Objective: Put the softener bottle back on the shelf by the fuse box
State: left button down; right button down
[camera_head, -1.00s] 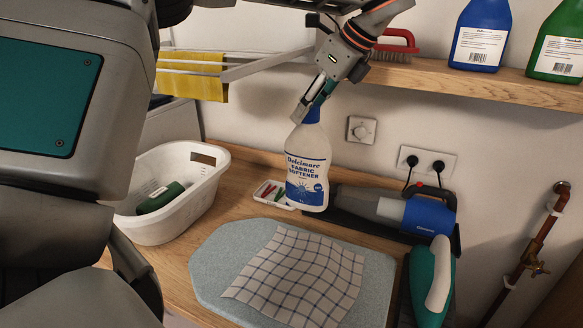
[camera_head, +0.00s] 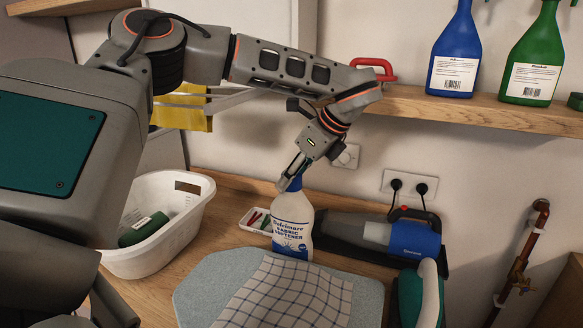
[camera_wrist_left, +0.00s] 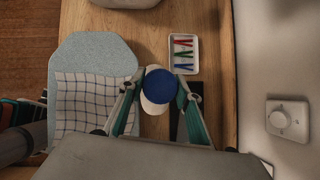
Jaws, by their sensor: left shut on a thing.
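The softener bottle (camera_head: 293,226) is white with a blue label and blue cap. It is roughly upright over the counter, by the near side of the small tray. I cannot tell whether its base touches the counter. My left gripper (camera_head: 291,180) is shut on its top from above. In the left wrist view the blue cap (camera_wrist_left: 161,86) sits between the two fingers (camera_wrist_left: 160,92). The wooden wall shelf (camera_head: 420,108) is at the upper right.
On the shelf stand a blue spray bottle (camera_head: 455,55), a green spray bottle (camera_head: 534,55) and a red brush (camera_head: 376,68). A white basket (camera_head: 150,262), peg tray (camera_head: 248,223), ironing board (camera_head: 200,293) with checked cloth (camera_head: 290,297) and handheld vacuum (camera_head: 410,238) crowd the counter.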

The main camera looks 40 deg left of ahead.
pick_arm(q)
jog(key=c, duration=1.7)
grip_release()
jog(key=shift+o, duration=1.3)
jog(key=shift+s, duration=0.1)
jog(key=shift+d+r, duration=0.1)
